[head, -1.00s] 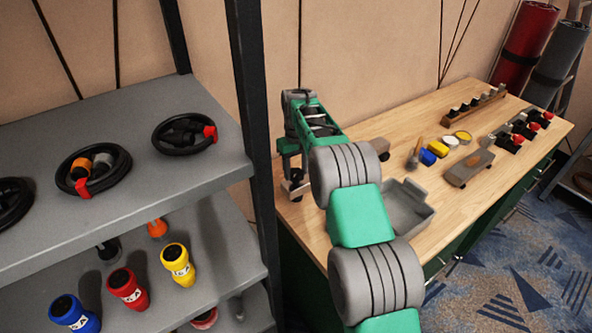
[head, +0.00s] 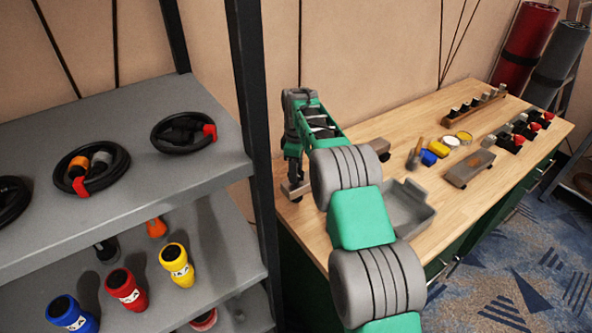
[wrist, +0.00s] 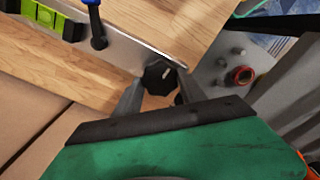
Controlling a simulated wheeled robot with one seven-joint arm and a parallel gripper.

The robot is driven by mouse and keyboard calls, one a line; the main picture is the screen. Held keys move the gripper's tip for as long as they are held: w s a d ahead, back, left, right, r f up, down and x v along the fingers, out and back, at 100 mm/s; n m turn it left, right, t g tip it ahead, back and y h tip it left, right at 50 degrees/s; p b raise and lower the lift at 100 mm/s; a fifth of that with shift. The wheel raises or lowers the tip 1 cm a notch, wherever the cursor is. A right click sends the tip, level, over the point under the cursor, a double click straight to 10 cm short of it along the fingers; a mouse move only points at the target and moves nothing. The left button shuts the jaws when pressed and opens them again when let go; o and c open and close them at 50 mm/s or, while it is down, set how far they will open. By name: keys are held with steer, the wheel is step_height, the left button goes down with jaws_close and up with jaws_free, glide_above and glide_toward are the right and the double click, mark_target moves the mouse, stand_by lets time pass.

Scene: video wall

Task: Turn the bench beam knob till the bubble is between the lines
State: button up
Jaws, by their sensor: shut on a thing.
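The black knob (wrist: 158,76), with a pale mark on it, is at the end of the grey bench beam (wrist: 122,43) in the wrist view. My gripper (wrist: 160,88) is shut on the knob, one finger on each side. The green level vial (wrist: 47,14) is on the beam at the upper left, cut by the frame edge. Its bubble is too small to tell against the lines. In the head view my gripper (head: 293,187) is at the left end of the wooden bench, and my arm hides most of the beam.
On the bench (head: 345,240) are a grey tray (head: 412,210), a grey block (head: 469,168) and several small items. A dark shelf post (head: 258,130) stands close left of my gripper.

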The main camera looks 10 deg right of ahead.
steer(key=shift+w+r+n, duration=0.2)
steer(key=shift+r+n, duration=0.1)
steer(key=shift+r, duration=0.05)
stand_by(0.3)
steer(key=o, duration=1.4)
steer(key=shift+s+f, duration=0.15)
steer(key=shift+f, duration=0.05)
step_height(320, 180, up, 7)
steer(key=shift+f+b, duration=0.2)
steer(key=shift+b, duration=0.3)
steer(key=shift+r, duration=0.6)
steer(key=shift+d, duration=0.1)
